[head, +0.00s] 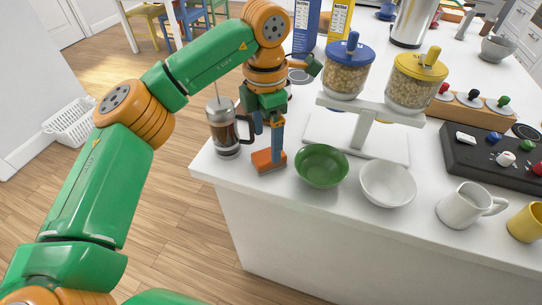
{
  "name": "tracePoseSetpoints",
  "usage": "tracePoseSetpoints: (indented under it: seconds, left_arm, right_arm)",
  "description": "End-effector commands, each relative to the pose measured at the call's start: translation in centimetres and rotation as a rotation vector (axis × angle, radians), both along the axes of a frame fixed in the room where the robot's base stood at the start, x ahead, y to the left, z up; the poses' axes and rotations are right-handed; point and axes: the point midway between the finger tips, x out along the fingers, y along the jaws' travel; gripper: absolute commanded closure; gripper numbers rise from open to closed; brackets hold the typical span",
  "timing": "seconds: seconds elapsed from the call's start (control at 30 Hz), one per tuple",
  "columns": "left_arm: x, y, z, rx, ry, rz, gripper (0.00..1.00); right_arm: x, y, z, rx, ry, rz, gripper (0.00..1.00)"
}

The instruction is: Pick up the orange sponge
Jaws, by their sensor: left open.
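The orange sponge (265,162) lies on the white counter near its left edge, between the French press and the green bowl. My left gripper (269,143) points down right above it, with its jaws open. One blue-grey finger overlaps the sponge's upper part in the head view. I cannot tell whether the fingers touch the sponge. My right gripper is not in view.
A French press (225,130) with dark coffee stands close left of my gripper. A green bowl (322,167) sits close right, then a white bowl (388,184). Behind is a stand with two jars (347,72). The counter's front edge is near.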

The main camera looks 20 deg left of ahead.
Motion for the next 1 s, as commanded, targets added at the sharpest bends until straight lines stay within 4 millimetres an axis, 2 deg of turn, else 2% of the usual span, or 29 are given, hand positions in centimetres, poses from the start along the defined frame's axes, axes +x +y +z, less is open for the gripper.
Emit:
tracePoseSetpoints:
  seconds: [0.17, 0.27, 0.5, 0.57, 0.83, 0.87, 1.0]
  left_arm:
    - [-0.1, -0.4, -3.1, -0.001, 0.006, -0.002, 0.09]
    - [-0.1, -0.3, -4.8, -0.001, 0.004, 0.0, 0.09]
    - [0.0, -0.4, -5.4, -0.003, 0.0, 0.0, 0.09]
    - [0.0, -0.4, -5.4, -0.003, 0.0, -0.001, 0.22]
    - [0.0, -0.4, -5.3, -0.003, 0.0, -0.001, 0.95]
    - [0.0, -0.4, -5.3, -0.003, 0.0, -0.001, 1.0]
    - [0.0, -0.4, -5.3, -0.003, 0.0, -0.001, 1.0]
  right_arm:
    - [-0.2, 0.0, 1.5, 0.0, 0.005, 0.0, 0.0]
    - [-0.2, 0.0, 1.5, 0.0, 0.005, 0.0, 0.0]
    - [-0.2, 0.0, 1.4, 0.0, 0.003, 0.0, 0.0]
    - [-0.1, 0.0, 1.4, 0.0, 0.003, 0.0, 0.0]
    - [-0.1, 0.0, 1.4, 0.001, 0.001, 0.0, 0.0]
    - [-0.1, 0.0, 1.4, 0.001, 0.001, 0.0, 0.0]
    - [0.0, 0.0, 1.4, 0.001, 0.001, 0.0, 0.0]
